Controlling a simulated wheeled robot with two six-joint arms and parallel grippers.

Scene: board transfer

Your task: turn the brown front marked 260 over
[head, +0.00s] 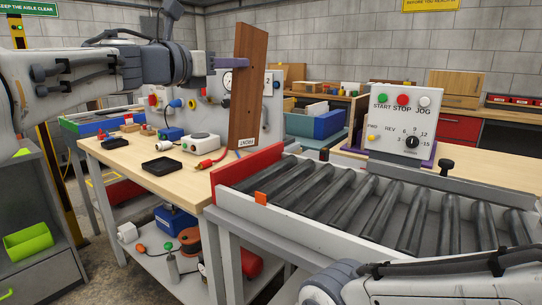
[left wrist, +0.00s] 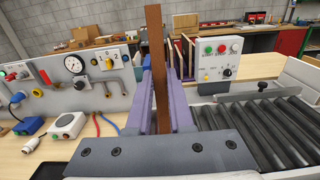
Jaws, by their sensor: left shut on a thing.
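A brown board (head: 248,85) stands nearly upright, tilted slightly, at the near right end of the wooden bench. A small white label shows near its lower end; I cannot read 260 on it. My left gripper (head: 225,62) is shut on the board's left edge, in its upper part. In the left wrist view, the board (left wrist: 155,50) rises edge-on between the purple fingers of my left gripper (left wrist: 160,90). I cannot tell whether its lower end touches anything. My right arm shows at the lower right, but its gripper is out of view.
A roller conveyor (head: 360,205) with a red end plate (head: 246,171) lies right of the board. A control box (head: 402,120) stands behind it. The bench (head: 130,153) carries a black tray (head: 162,167), a white box (head: 201,142) and a gauge panel behind the board.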

